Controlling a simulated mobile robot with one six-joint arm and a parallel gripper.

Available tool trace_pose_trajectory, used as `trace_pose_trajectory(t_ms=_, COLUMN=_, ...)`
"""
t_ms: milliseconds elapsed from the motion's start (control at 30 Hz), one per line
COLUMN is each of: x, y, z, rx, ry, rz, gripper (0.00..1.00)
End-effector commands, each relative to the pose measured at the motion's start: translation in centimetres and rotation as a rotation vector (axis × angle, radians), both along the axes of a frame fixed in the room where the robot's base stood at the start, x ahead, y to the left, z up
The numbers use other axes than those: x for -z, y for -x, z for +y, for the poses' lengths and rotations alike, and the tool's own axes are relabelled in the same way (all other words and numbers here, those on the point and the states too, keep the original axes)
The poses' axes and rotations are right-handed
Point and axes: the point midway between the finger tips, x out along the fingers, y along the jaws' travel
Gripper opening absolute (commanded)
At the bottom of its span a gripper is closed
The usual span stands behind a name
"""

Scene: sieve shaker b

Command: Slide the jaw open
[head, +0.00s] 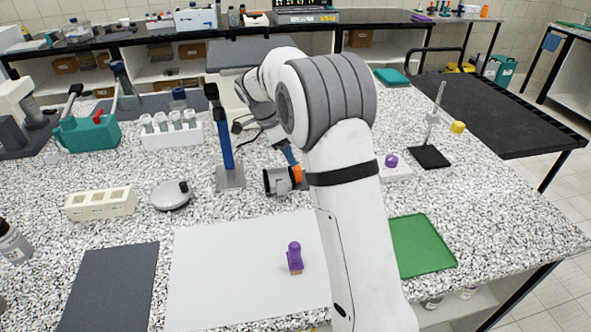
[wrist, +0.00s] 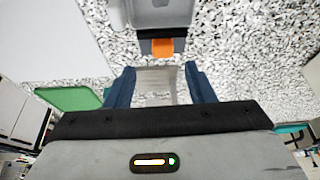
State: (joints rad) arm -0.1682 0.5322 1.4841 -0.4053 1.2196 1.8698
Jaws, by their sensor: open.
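A small grey and dark device with an orange tab (head: 284,180) lies on the speckled bench, just left of my arm in the head view. I take it to be the one with the jaw, but cannot tell which part slides. In the wrist view its orange tab (wrist: 162,47) sits under a dark band on a grey body (wrist: 160,14). My gripper (wrist: 160,82) has its two blue fingers apart, with a pale grey plate seen between them. The tab is beyond the fingertips, and no contact shows. In the head view one blue finger (head: 290,156) shows beside the device; my arm hides the rest.
A blue upright (head: 225,140) on a metal base stands left of the device. A white sheet (head: 235,270) bears a purple-handled stamp (head: 294,257). A green tray (head: 421,245) lies right of my arm. A tube rack (head: 171,135) and a round grey dish (head: 171,196) stand left.

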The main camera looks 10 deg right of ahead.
Motion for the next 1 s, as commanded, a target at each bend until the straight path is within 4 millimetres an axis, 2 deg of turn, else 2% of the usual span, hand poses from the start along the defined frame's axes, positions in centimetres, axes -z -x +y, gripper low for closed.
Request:
trace_pose_trajectory(t_ms=167, x=1.2, y=-0.5, z=-0.2, rx=0.032, ry=0.010, rz=-0.008, gripper=0.49)
trace_pose_trajectory(t_ms=600, x=6.9, y=-0.5, z=-2.6, rx=0.030, ry=0.008, rz=-0.008, gripper=0.49)
trace_pose_trajectory(t_ms=967, x=7.6, y=-0.5, z=-2.8, rx=0.028, ry=0.008, rz=-0.010, gripper=0.49)
trace_pose_trajectory(t_ms=1000, x=7.6, y=-0.5, z=-2.8, rx=0.028, ry=0.008, rz=-0.010, gripper=0.47)
